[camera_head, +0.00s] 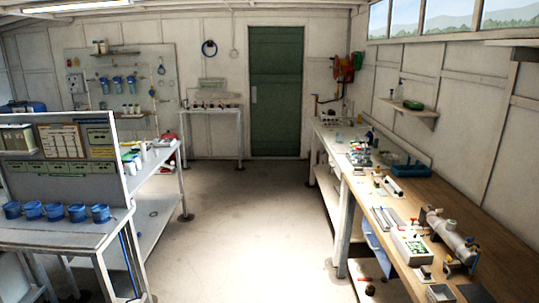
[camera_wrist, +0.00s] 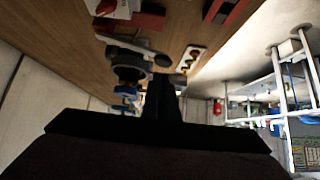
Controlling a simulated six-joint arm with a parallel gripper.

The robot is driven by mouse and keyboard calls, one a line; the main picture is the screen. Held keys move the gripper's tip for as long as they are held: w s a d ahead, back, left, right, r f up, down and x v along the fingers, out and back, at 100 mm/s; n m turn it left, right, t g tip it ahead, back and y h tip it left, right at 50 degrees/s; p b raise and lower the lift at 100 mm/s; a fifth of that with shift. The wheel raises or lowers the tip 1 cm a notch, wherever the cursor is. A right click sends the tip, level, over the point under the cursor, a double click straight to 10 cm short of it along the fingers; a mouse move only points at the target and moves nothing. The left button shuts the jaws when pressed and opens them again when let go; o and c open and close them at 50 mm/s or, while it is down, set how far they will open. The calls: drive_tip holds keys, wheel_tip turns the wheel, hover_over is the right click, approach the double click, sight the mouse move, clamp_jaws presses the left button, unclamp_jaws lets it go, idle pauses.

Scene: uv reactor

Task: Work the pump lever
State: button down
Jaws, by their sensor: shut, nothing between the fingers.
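My gripper (camera_wrist: 163,88) shows in the wrist view as a dark shape with its fingers together and nothing between them. It does not show in the head view. In the wrist view, a dark round fitting with a grey bar (camera_wrist: 130,47) lies just beyond the fingers, on or by the wooden bench top. I cannot tell whether this bar is the pump lever, nor whether the fingers touch it. In the head view, a pale cylinder with fittings (camera_head: 450,236) lies on the right bench. No pump lever can be made out for certain there.
The right bench (camera_head: 505,262) carries a green-and-white box (camera_head: 411,246), a blue tray (camera_head: 404,171) and small parts. In the wrist view, a white plate (camera_wrist: 188,59) and red parts (camera_wrist: 234,14) are near the fingers. The floor (camera_head: 245,215) between the benches is clear.

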drive_tip(key=shift+f, duration=0.25)
drive_tip(key=shift+f+b, duration=0.35)
drive_tip(key=shift+b, duration=0.35)
drive_tip(key=shift+f+b, duration=0.35)
drive_tip(key=shift+b, duration=0.1)
drive_tip(key=shift+f+b, duration=1.25)
drive_tip(key=shift+b, duration=0.25)
drive_tip(key=shift+r, duration=0.2)
drive_tip(key=shift+r+p, duration=0.5)
drive_tip(key=shift+r, duration=1.5)
